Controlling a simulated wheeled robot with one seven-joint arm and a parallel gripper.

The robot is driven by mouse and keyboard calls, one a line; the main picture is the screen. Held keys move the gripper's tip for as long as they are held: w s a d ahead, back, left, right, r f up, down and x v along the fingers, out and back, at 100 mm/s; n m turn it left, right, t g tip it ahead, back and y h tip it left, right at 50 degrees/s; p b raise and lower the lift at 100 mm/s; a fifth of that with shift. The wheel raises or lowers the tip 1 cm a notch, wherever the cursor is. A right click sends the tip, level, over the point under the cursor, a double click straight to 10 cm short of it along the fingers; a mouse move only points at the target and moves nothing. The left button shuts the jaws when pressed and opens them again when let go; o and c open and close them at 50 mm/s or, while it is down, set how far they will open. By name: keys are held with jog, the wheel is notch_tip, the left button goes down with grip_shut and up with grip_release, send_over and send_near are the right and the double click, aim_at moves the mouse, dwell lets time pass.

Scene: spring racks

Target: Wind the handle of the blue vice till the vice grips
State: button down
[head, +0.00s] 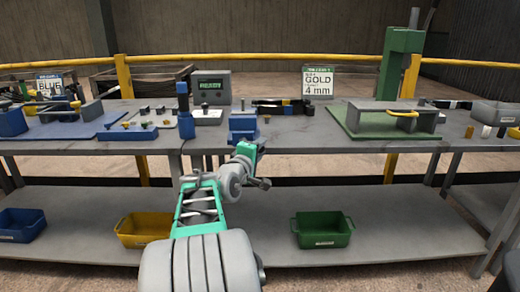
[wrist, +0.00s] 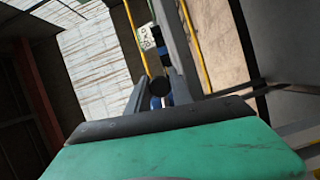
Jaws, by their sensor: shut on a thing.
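The blue vice (head: 243,126) stands at the front edge of the middle bench in the head view. My gripper (head: 248,147) is at its front, just below the bench top, and its green hand hides the vice's handle there. In the wrist view, a dark round knob (wrist: 160,86), which looks like the end of the vice handle, sits between the two grey fingers. My gripper is shut on the handle. Blue parts of the vice show behind the knob. Whether the vice jaws touch anything is too small to tell.
A blue upright tool (head: 184,110) stands just left of the vice. A gold 4 mm sign (head: 318,82) and a green plate (head: 360,122) with a grey block are to the right. A green bin (head: 323,230) and a yellow bin (head: 143,230) sit on the lower shelf.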

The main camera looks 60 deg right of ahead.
jog(key=shift+f, duration=0.1)
jog(key=w+a+f+m+t+y+b, duration=0.3)
jog(key=w+m+t+y, duration=0.3)
jog(key=m, duration=0.8)
jog(key=shift+f+b, duration=0.3)
jog(key=shift+f, duration=0.6)
jog(key=shift+w+a+m, duration=0.1)
jog(key=shift+w+m, duration=0.05)
jog(key=shift+m, duration=0.15)
jog(key=c, duration=1.3)
grip_release()
jog(key=shift+a+r, duration=0.1)
jog(key=shift+r, duration=0.05)
jog(key=shift+c, duration=0.2)
jog(key=shift+o, duration=1)
